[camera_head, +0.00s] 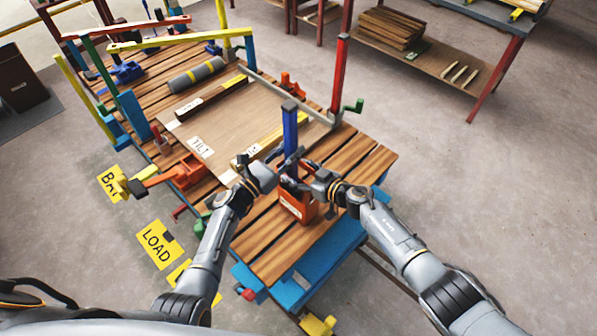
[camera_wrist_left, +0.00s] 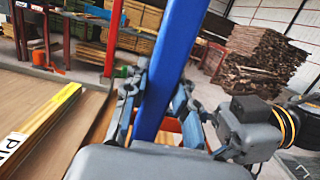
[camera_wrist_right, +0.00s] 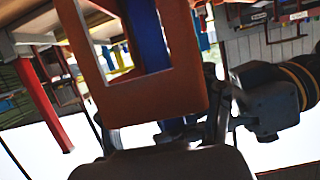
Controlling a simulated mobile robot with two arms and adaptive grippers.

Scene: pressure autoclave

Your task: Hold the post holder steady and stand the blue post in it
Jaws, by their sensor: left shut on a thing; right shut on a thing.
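The blue post (camera_head: 290,130) stands about upright over the orange post holder (camera_head: 298,207) at the table's near right part. My left gripper (camera_head: 283,170) is shut on the post's lower part; the post (camera_wrist_left: 174,60) also runs between its fingers in the left wrist view. My right gripper (camera_head: 304,184) is shut on the holder near its top. In the right wrist view the holder (camera_wrist_right: 150,97) fills the upper middle, and the blue post (camera_wrist_right: 148,35) shows through its opening. The post's lower end is hidden, so I cannot tell how deep it sits.
The slatted wooden table (camera_head: 272,256) carries a board with yellow-edged bars (camera_head: 262,142) left of the post. A red upright (camera_head: 339,75) with a green handle stands behind right. An orange clamp (camera_head: 188,172) lies at the left edge. Slats nearest me are clear.

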